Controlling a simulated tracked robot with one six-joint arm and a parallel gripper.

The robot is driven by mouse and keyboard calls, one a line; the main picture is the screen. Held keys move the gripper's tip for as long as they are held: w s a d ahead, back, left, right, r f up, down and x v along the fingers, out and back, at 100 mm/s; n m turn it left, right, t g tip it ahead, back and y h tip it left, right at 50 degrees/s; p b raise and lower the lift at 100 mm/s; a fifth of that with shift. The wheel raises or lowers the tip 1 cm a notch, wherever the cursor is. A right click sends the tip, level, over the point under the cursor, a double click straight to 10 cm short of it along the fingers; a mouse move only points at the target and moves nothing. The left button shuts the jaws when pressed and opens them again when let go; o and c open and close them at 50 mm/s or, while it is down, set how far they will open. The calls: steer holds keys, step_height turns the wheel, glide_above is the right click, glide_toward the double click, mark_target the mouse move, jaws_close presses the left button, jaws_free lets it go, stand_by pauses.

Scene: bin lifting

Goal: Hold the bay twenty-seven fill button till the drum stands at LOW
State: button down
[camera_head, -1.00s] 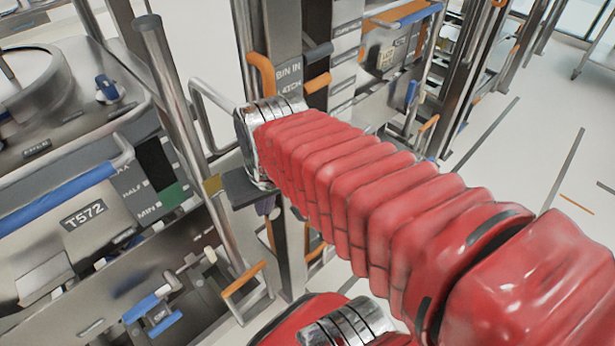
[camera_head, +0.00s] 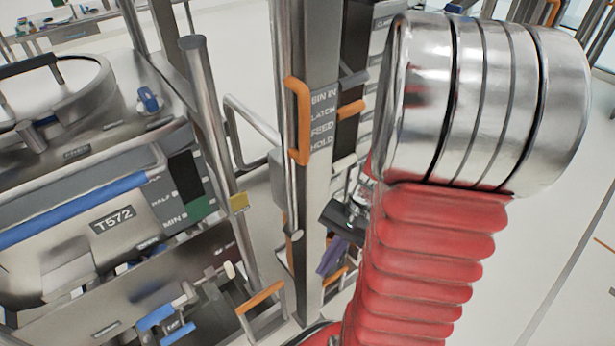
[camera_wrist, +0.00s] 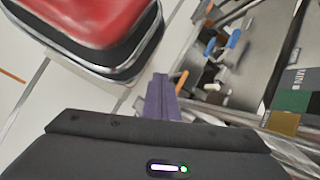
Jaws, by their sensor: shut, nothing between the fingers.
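A steel bin marked T572 (camera_head: 112,219) stands at the left in the head view, with a round lidded vessel (camera_head: 60,95) above it. Its level panel (camera_head: 187,175) reads HALF and MIN, dark above and green near MIN. The green part also shows at the right edge of the wrist view (camera_wrist: 292,101). I cannot make out a LOW mark, a bay number or the fill button. My gripper (camera_head: 332,257), with purple fingers, points down beside the post, right of the bin. In the wrist view its fingers (camera_wrist: 162,90) are together and empty.
A steel post (camera_head: 318,200) bears a BIN IN, LATCH, FEED, HOLD sign and an orange handle (camera_head: 299,120). A blue-handled latch (camera_head: 165,320) and an orange bar (camera_head: 260,298) lie low at the front. Pale floor is open at the right.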

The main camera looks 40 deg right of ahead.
steer(key=w+d+f+m+t+y, duration=0.35)
steer(key=d+f+m+t, duration=0.5)
steer(key=m+t, duration=0.65)
steer(key=w+d+f+m+t+h, duration=0.1)
steer(key=w+d+m+t+h, duration=0.1)
steer(key=d+m+h, duration=0.6)
steer(key=d+h, duration=0.1)
steer(key=d, duration=0.2)
steer(key=shift+w+d+f+t, duration=0.2)
steer(key=shift+d+t, duration=0.1)
steer(key=shift+t, duration=0.1)
steer(key=shift+w, duration=0.1)
steer(key=shift+w+a, duration=0.2)
steer(key=shift+w, duration=6.75)
steer(key=shift+d, duration=0.1)
